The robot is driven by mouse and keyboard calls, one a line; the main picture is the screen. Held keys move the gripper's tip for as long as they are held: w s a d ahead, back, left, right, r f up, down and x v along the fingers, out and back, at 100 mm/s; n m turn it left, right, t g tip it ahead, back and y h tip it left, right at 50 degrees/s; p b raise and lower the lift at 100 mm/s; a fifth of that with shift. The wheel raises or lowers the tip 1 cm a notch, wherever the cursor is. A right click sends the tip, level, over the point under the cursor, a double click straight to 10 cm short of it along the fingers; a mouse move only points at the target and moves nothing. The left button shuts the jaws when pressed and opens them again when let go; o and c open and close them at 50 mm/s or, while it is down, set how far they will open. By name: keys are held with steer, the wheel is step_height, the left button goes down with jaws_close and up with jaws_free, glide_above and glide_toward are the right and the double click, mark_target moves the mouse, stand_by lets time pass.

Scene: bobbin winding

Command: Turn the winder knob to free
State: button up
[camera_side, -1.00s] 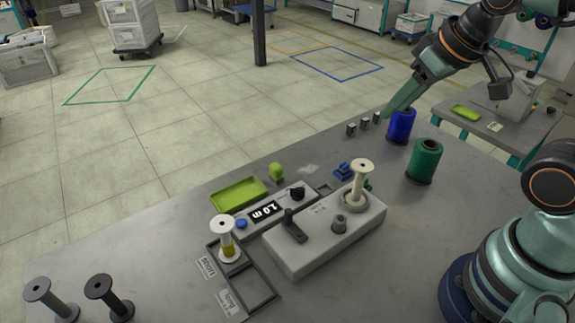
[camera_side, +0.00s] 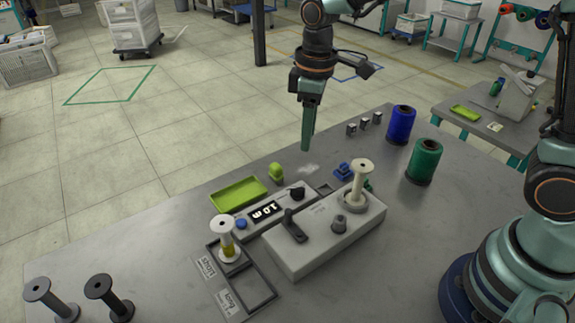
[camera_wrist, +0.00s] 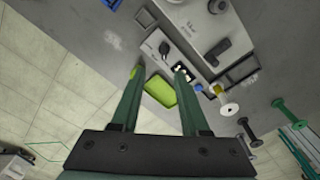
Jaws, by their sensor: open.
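The winder is a pale grey box (camera_side: 300,262) on the table, with a dark lever-like knob (camera_side: 293,228), a round grey knob (camera_side: 339,223) and an empty cream bobbin (camera_side: 359,180) standing on it. The counter unit behind it has a display (camera_side: 266,211) reading 1.0 m and a small black knob (camera_side: 297,193). My gripper (camera_side: 307,147) is open and empty, pointing down above the table, behind and apart from the winder. In the wrist view my gripper (camera_wrist: 160,71) has its fingers spread, and the dark lever-like knob (camera_wrist: 218,49) lies beyond them to the upper right.
A lime tray (camera_side: 238,195) and small lime object (camera_side: 276,172) lie left of my gripper. A bobbin with yellow thread (camera_side: 227,238) stands in a labelled holder. Blue (camera_side: 400,125) and green (camera_side: 423,161) thread cones stand right. Two dark bobbins stand front left.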

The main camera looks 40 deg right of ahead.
mark_target(298, 188)
steer(key=shift+n+g, duration=0.3)
steer(key=shift+n, duration=0.2)
steer(key=f, duration=0.4)
steer(key=a+f, duration=0.1)
steer(key=f, duration=0.9)
steer(key=shift+w+a+f, duration=0.2)
steer(key=shift+w+a, duration=0.05)
steer(key=shift+w, duration=0.15)
jaws_close()
